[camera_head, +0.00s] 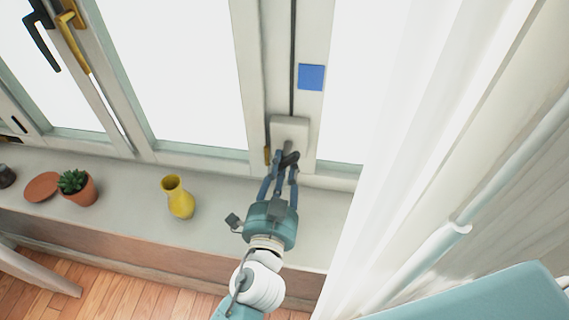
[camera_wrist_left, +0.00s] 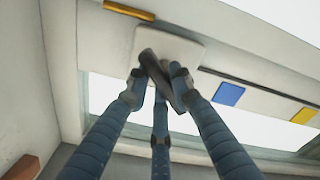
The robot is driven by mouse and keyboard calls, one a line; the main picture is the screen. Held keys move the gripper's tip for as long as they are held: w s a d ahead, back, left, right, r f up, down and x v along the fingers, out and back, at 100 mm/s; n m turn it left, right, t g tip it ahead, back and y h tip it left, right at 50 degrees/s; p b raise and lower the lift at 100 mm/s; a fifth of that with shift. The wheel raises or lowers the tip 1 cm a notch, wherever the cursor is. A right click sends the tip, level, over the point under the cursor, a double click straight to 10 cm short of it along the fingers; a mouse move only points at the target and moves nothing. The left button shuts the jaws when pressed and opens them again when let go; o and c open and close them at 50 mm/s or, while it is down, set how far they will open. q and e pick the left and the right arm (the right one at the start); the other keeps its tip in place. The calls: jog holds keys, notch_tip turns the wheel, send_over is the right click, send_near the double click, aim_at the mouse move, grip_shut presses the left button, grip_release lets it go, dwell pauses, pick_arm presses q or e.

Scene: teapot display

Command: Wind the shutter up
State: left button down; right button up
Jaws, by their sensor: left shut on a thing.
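The shutter winder is a pale box (camera_head: 290,127) on the window post, with a dark crank handle (camera_head: 288,148) at its front. A dark strip (camera_head: 292,60) runs up the post above the box. My left gripper (camera_head: 284,160) is shut on the crank handle, just below the box. The left wrist view shows the fingers (camera_wrist_left: 161,90) around the dark handle (camera_wrist_left: 152,64), with the pale box (camera_wrist_left: 172,46) behind it. The fingers hide part of the handle. No shutter slats show in the bright panes. My right gripper is not in view.
A blue square (camera_head: 311,77) is on the post beside the strip. A yellow vase (camera_head: 178,197), a potted plant (camera_head: 77,187) and a terracotta saucer (camera_head: 42,187) stand on the sill left of my arm. A white curtain (camera_head: 400,130) hangs close on the right.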

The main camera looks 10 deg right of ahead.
pick_arm(q)
jog(key=m+p, duration=0.1)
jog(key=m, duration=0.3)
jog(key=shift+m, duration=0.3)
jog(key=m, duration=0.2)
jog(key=m+p, duration=0.1)
jog(key=m, duration=0.2)
jog(key=shift+a+r+m, duration=0.1)
jog(key=shift+a+m, duration=0.1)
jog(key=shift+m, duration=0.1)
jog(key=m+p, duration=0.2)
jog(key=m, duration=0.3)
jog(key=shift+a+p, duration=0.1)
jog(key=shift+p, duration=0.2)
jog(key=shift+m+p, duration=0.45)
jog(key=shift+m, duration=0.75)
jog(key=shift+a+m+p, duration=0.1)
jog(key=shift+m+p, duration=0.2)
jog(key=shift+m, duration=0.5)
jog(key=c, duration=1.6)
grip_release()
jog(key=shift+o, duration=0.8)
jog(key=shift+w, duration=0.1)
jog(key=shift+r, duration=0.1)
